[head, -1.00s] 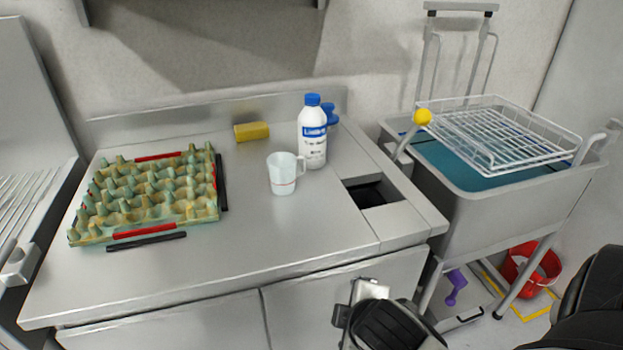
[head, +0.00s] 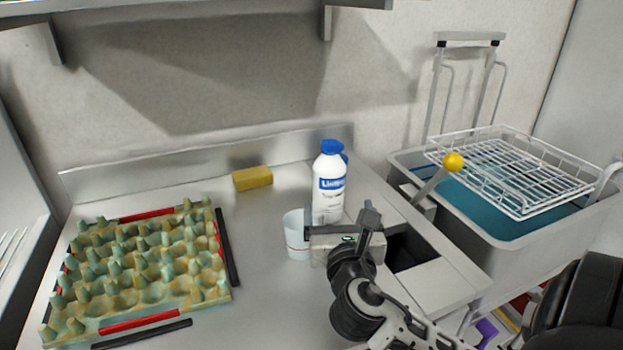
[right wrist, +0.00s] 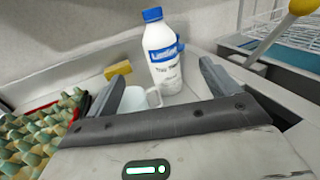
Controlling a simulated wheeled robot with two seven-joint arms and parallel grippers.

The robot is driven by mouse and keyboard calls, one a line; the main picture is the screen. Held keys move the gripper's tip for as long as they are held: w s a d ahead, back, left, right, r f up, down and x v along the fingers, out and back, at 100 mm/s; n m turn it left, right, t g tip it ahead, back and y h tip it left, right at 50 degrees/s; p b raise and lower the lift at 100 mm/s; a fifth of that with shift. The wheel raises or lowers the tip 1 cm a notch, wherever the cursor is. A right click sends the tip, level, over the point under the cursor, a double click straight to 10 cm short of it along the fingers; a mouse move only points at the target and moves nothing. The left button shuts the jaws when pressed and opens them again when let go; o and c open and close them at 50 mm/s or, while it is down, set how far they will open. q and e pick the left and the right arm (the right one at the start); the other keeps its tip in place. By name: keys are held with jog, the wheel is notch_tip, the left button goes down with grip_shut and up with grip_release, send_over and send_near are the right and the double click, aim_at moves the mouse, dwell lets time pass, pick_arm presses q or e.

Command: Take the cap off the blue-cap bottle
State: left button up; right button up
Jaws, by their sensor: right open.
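The white bottle (head: 329,184) with a blue cap (head: 331,147) and a blue label stands upright at the back right of the counter. In the right wrist view the bottle (right wrist: 162,58) stands beyond and between my fingers, its blue cap (right wrist: 152,14) on top. My right gripper (head: 340,222) is open and empty, in front of the bottle and apart from it as far as I can see. In the right wrist view both fingers of the right gripper (right wrist: 163,85) are spread. My left gripper is not in view.
A white measuring cup (head: 297,235) stands close to the bottle, partly hidden by my right gripper. A blue object (right wrist: 181,45) is behind the bottle. A yellow sponge (head: 253,179) lies at the back. An egg tray (head: 150,291) fills the left. A sink with a wire rack (head: 512,172) is right.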

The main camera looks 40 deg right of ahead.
aim_at(331, 177)
jog(key=p+x, duration=0.1)
jog(key=x, duration=0.8)
jog(key=shift+d+r, duration=0.1)
jog(key=shift+d, duration=0.05)
jog(key=x, duration=0.5)
jog(key=shift+w+p, duration=0.3)
jog(key=shift+p, duration=0.05)
jog(key=shift+w+d, duration=0.15)
jog(key=shift+w, duration=0.15)
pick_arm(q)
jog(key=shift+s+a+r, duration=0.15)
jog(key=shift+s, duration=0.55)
pick_arm(e)
jog(key=c, duration=1.5)
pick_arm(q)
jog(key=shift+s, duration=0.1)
pick_arm(e)
jog(key=c, duration=0.4)
jog(key=shift+o, duration=0.2)
